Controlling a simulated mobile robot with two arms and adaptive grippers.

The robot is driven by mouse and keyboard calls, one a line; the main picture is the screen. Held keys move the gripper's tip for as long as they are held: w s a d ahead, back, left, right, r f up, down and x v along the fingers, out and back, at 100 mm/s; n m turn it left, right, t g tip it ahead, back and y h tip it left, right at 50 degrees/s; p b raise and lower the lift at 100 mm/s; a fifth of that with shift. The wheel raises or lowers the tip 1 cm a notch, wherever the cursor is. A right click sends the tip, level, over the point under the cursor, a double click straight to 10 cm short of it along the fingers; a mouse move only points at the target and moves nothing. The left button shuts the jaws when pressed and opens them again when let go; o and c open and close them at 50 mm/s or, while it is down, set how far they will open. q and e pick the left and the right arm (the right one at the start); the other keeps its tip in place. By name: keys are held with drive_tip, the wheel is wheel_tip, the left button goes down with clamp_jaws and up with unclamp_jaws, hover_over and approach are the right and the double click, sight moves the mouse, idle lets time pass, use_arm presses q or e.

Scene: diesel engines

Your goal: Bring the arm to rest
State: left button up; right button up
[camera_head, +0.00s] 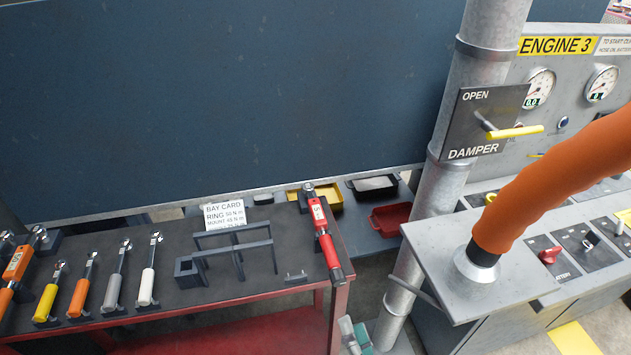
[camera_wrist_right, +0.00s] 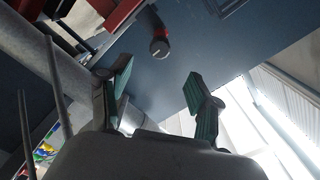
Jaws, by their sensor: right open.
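My right gripper (camera_head: 354,334) shows at the bottom edge of the head view, in front of the right end of the red tool cart. Only its fingers with green pads show there. In the right wrist view the two fingers (camera_wrist_right: 160,88) stand wide apart with nothing between them. A red torque wrench (camera_head: 326,240) lies across the cart's right end, just above the gripper in the picture and apart from it. Its round dark end (camera_wrist_right: 159,47) shows beyond the fingers in the wrist view. My left gripper is not in view.
The tool cart (camera_head: 240,292) holds several wrenches, a dark rack (camera_head: 228,248) and a bay card (camera_head: 224,213). Right of it stand a grey pipe (camera_head: 458,130) with a damper plate (camera_head: 472,122), an orange hose (camera_head: 550,185) and the engine console (camera_head: 462,262). Trays (camera_head: 388,218) sit behind.

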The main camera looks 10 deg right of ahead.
drive_tip(key=s+f+n+g+y+b, duration=0.15)
drive_tip(key=s+f+n+g, duration=0.3)
drive_tip(key=f, duration=0.95)
drive_tip(key=s+f+n+g+b, duration=0.25)
drive_tip(key=s+f+g, duration=0.2)
drive_tip(key=f, duration=1.05)
drive_tip(key=s+d+f+n+g+h+b, duration=0.1)
drive_tip(key=s+d+f+n+g, duration=0.2)
drive_tip(key=s+f, duration=0.5)
drive_tip(key=s+d+f+n+g+h+b, duration=0.1)
drive_tip(key=s+d+f+n+g, duration=0.2)
drive_tip(key=s+d+f+g, duration=0.2)
drive_tip(key=s+f, duration=0.3)
drive_tip(key=s, duration=0.4)
drive_tip(key=shift+s+d+f+n, duration=0.2)
drive_tip(key=shift+s+f+n, duration=0.1)
drive_tip(key=shift+s+f, duration=0.1)
